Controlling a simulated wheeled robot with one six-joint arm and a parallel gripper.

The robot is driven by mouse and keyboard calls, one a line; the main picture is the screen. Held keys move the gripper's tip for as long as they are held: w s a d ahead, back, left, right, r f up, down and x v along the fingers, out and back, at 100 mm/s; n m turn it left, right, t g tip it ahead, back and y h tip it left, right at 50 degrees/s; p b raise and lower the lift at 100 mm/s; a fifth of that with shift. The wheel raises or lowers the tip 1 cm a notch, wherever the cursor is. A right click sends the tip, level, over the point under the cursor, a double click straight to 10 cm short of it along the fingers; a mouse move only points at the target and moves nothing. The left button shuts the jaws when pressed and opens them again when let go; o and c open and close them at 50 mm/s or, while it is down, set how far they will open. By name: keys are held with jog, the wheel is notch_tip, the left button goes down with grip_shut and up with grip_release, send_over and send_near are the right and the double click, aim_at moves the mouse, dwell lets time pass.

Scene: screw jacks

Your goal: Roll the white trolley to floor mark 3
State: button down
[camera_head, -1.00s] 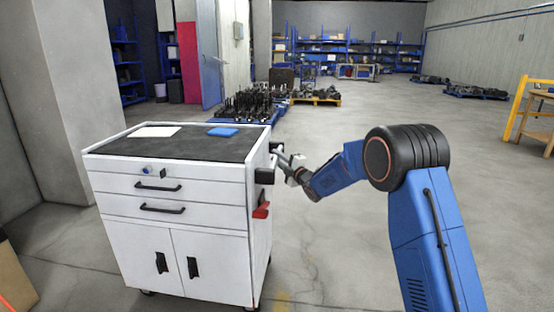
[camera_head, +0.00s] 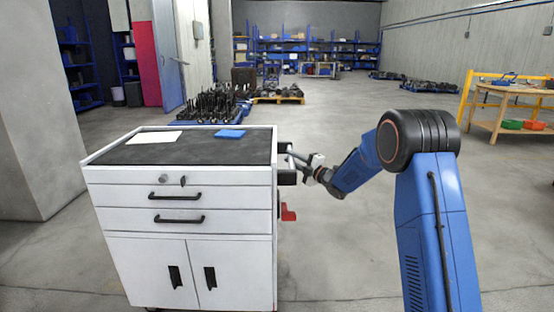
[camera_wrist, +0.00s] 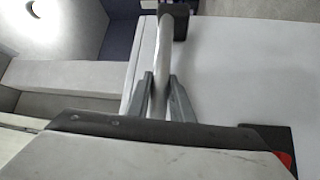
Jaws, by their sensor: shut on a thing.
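A red part (camera_head: 288,212) sits low on the same side. No floor mark can be made out in the frames.
A white sheet (camera_head: 154,137) and a blue item (camera_head: 230,133) lie on the trolley top. A concrete pillar (camera_head: 35,110) stands at the left. Pallets with dark parts (camera_head: 215,105) are behind. A wooden workbench (camera_head: 505,110) is far right. The middle floor is open.

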jog(key=shift+d+r, duration=0.1)
jog(key=shift+d, duration=1.55)
jog(key=c, duration=1.6)
grip_release()
jog(key=shift+o, duration=0.2)
jog(key=v, duration=1.7)
jog(key=shift+d, duration=0.15)
